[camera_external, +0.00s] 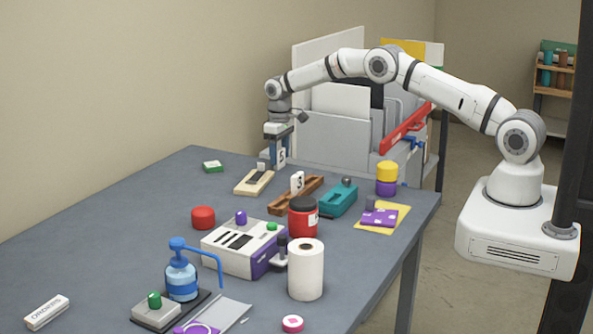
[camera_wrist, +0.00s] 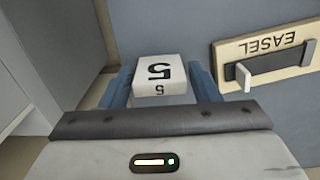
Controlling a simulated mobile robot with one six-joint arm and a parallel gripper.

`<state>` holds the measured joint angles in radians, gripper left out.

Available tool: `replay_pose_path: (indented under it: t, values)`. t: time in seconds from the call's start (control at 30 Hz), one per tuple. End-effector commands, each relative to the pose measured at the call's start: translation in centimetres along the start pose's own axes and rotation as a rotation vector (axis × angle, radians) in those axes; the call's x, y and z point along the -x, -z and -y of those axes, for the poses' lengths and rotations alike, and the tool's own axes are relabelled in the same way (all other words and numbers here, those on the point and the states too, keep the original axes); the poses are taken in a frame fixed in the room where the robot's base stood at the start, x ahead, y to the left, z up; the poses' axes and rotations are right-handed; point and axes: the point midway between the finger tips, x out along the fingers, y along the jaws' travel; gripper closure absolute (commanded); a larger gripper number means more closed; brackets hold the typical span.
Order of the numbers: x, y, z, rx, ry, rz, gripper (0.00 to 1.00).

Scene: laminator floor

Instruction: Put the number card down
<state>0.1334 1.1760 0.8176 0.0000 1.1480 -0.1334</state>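My gripper (camera_external: 274,160) is above the far part of the table, at the back edge of a pale wooden easel (camera_external: 254,184). Its blue fingers (camera_wrist: 162,84) are shut on a white number card (camera_wrist: 160,70) marked 5, which also shows in the external view (camera_external: 281,156). In the wrist view the easel (camera_wrist: 270,46), labelled EASEL, lies to the right of the card, apart from it. The easel has a dark slot bar and a small pale upright, and no card stands on it.
A brown wooden rack (camera_external: 296,196) holding a white card (camera_external: 297,182) stands right of the easel. A teal tool (camera_external: 339,200), a red jar (camera_external: 303,218) and a white-purple machine (camera_external: 243,248) are nearer. A green-and-white block (camera_external: 213,167) lies left; the table (camera_external: 120,220) is clear there.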

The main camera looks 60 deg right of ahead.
Motion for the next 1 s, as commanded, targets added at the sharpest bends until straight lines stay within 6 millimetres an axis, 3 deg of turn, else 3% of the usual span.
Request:
replay_pose_path:
  t: [0.13, 0.47, 1.0]
  values:
    - [0.0, 0.0, 0.0, 0.0, 0.0, 0.0, 0.33]
    - [0.7, 0.0, 0.0, 0.0, 0.0, -0.002, 0.33]
    - [10.8, 0.1, 0.0, 0.0, 0.0, -0.003, 0.33]
